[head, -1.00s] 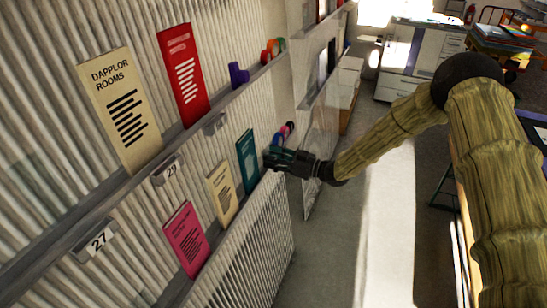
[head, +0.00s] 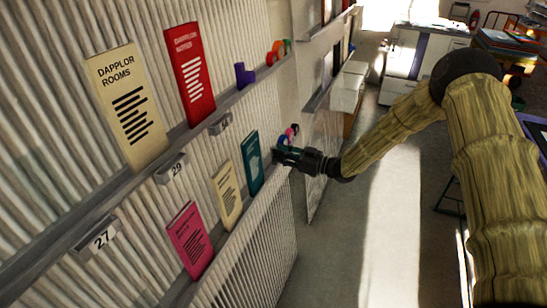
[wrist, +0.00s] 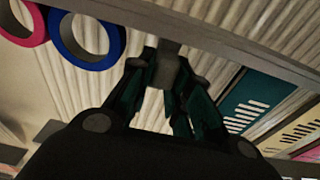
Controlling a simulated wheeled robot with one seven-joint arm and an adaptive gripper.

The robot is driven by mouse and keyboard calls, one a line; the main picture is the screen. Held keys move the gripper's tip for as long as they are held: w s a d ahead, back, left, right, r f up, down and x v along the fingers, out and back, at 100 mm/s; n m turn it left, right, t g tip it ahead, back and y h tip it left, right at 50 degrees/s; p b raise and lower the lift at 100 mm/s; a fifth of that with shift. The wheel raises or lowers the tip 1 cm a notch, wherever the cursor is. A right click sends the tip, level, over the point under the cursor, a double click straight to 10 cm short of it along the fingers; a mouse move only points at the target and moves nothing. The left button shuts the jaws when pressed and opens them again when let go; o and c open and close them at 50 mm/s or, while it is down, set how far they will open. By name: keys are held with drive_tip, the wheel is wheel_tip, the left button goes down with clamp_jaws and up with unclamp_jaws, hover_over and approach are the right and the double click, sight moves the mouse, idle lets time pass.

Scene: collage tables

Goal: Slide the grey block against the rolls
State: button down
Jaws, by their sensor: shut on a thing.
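My gripper (head: 281,155) is at the lower shelf, past the teal booklet, with its fingers pointing at the ribbed wall. In the wrist view my gripper (wrist: 165,75) is shut on a small grey block (wrist: 171,66), which shows between the fingertips. The block cannot be made out in the head view. The rolls are upright rings: a blue roll (wrist: 87,40) and a pink roll (wrist: 22,22) stand left of the block in the wrist view. A narrow gap shows between the blue roll and the block, with a finger near the roll's edge. In the head view the rolls (head: 291,132) show just beyond my gripper.
A teal booklet (head: 252,162), a cream one (head: 227,195) and a pink one (head: 190,240) stand along the same shelf. The teal booklet (wrist: 252,100) is right of my gripper in the wrist view. The upper shelf holds more booklets, a purple piece (head: 244,75) and coloured rings.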

drive_tip(key=c, duration=1.3)
unclamp_jaws()
drive_tip(key=v, duration=1.2)
drive_tip(key=shift+d, duration=0.1)
